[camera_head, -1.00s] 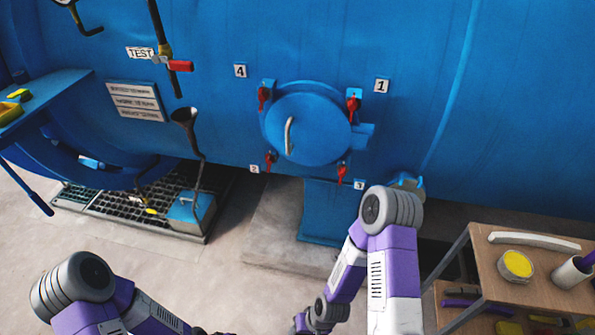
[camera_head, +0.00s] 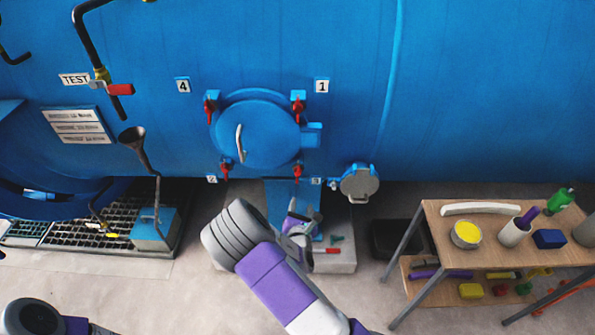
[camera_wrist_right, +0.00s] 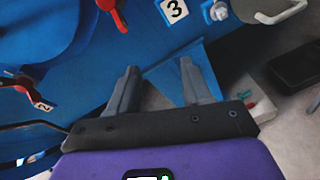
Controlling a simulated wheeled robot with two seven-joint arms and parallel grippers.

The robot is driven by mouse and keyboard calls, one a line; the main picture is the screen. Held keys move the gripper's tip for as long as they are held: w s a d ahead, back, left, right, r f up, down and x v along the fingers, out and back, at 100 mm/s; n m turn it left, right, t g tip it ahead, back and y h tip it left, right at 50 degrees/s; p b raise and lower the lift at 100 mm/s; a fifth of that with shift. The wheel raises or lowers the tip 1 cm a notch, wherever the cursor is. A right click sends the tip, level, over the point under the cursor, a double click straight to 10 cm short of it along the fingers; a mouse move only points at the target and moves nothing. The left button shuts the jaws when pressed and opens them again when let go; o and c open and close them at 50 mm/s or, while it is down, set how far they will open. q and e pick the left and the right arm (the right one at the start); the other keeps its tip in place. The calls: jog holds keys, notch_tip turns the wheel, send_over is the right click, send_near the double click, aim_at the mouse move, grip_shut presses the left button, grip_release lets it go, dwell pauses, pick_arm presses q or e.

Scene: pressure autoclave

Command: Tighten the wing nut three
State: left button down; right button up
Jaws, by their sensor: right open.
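Wing nut three (camera_head: 297,171) is a red wing nut at the lower right of the round blue hatch (camera_head: 258,135), beside the label "3" (camera_head: 316,182). It also shows at the top of the right wrist view (camera_wrist_right: 113,14), left of its label (camera_wrist_right: 173,9). My right gripper (camera_head: 304,208) is below the nut in the head view, apart from it. In the right wrist view its two grey fingers (camera_wrist_right: 160,78) are spread with nothing between them. Only part of my left arm shows at the lower left; its gripper is out of view.
Other red wing nuts sit at labels 4 (camera_head: 210,110), 1 (camera_head: 298,106) and 2 (camera_head: 225,170). A grey round fitting (camera_head: 360,183) juts out right of label 3. A wooden table (camera_head: 432,222) with tools stands at the right. A floor grate (camera_head: 60,222) lies at the left.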

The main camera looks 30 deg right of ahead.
aim_at(297, 174)
notch_tip(297, 174, up, 6)
jog(key=w+n+t, duration=0.2)
jog(key=n, duration=0.2)
jog(key=shift+h, duration=0.4)
jog(key=x, duration=0.7)
jog(key=shift+w+r+b, duration=0.2)
jog(key=shift+r+b, duration=0.15)
jog(key=shift+b, duration=0.05)
jog(key=shift+c, duration=0.5)
grip_shut()
